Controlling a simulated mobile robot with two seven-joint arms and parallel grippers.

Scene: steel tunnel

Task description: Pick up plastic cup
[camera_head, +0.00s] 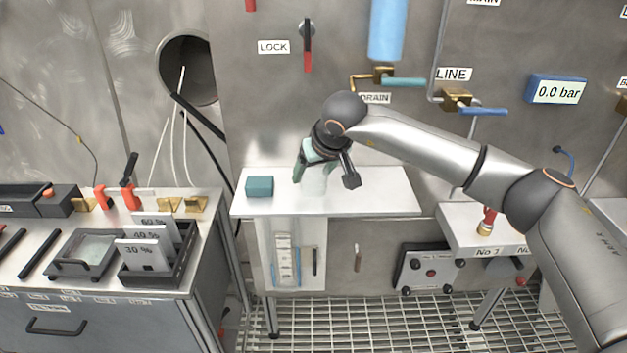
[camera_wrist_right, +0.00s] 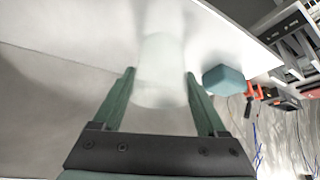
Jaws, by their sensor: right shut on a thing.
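The plastic cup (camera_head: 315,185) is pale and translucent, and it is at the small white shelf in the middle of the head view. It also shows in the right wrist view (camera_wrist_right: 160,62), between the two green fingers. My right gripper (camera_head: 323,177) reaches down over the shelf from the right and is shut on the cup. Its fingers show in the right wrist view (camera_wrist_right: 160,78), one on each side of the cup. I cannot tell whether the cup touches the shelf. My left gripper is in neither view.
A teal block (camera_head: 259,187) sits on the white shelf (camera_head: 385,203), left of the cup. A bench with black trays (camera_head: 85,255) stands at the left. The steel wall with valves is behind. The shelf's right part is clear.

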